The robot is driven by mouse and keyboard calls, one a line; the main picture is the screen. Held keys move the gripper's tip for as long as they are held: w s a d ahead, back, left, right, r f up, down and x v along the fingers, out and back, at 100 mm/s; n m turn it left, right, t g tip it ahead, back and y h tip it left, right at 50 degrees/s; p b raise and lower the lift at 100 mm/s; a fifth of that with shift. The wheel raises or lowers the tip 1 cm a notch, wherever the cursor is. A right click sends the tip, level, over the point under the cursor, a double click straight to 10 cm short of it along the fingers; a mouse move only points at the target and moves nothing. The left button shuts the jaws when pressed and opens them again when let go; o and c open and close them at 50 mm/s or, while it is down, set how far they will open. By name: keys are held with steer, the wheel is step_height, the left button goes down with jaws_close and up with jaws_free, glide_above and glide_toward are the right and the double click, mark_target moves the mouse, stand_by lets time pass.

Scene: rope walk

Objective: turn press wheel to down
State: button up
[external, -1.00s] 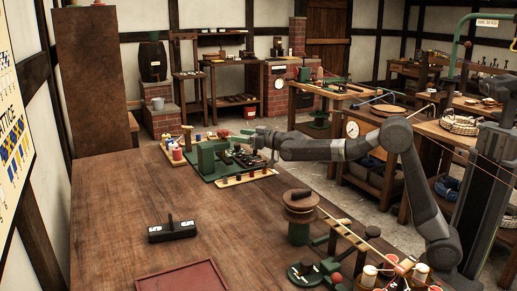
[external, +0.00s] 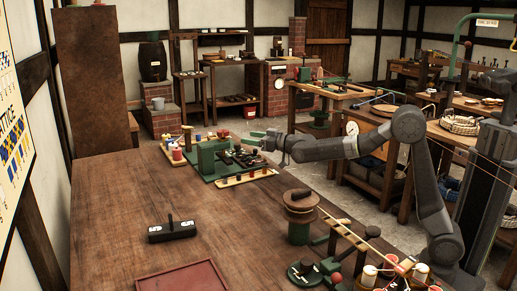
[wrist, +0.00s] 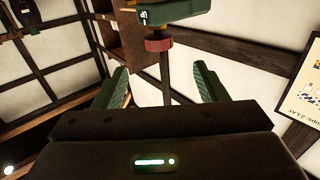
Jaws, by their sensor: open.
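The green press (external: 207,158) stands on its green base at the far end of the long wooden bench. I cannot clearly make out its wheel in the external view. In the wrist view a green block with a small white label (wrist: 172,12) is at the top, with a red-brown round part (wrist: 158,44) beneath it on a dark stem. My gripper (external: 252,138) is just right of the press, above its base. In the wrist view my gripper (wrist: 163,80) has its two green fingers apart, with the round part ahead of them and nothing clearly held.
A long board (external: 247,178) with small pieces lies in front of the press. A black block with an upright handle (external: 172,230), a red tray (external: 181,277) and a wooden spool on a green stand (external: 299,214) are nearer. The bench's middle is clear.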

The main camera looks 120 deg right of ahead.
mark_target(227, 134)
steer(key=w+d+m+g+h+p, duration=0.1)
steer(key=w+d+p, duration=0.1)
steer(key=p, duration=0.6)
steer(key=w+d+m+g+p, duration=0.1)
steer(key=w+d+g+p, duration=0.1)
steer(key=d+p, duration=0.3)
steer(key=w+d+m+g+h+p, duration=0.1)
steer(key=w+d+p, duration=0.2)
steer(key=p, duration=0.9)
steer(key=shift+w+d+r+g+h, duration=0.1)
steer(key=shift+w+d+g+h, duration=0.15)
steer(key=shift+w, duration=0.25)
steer(key=shift+p, duration=0.3)
steer(key=c, duration=1)
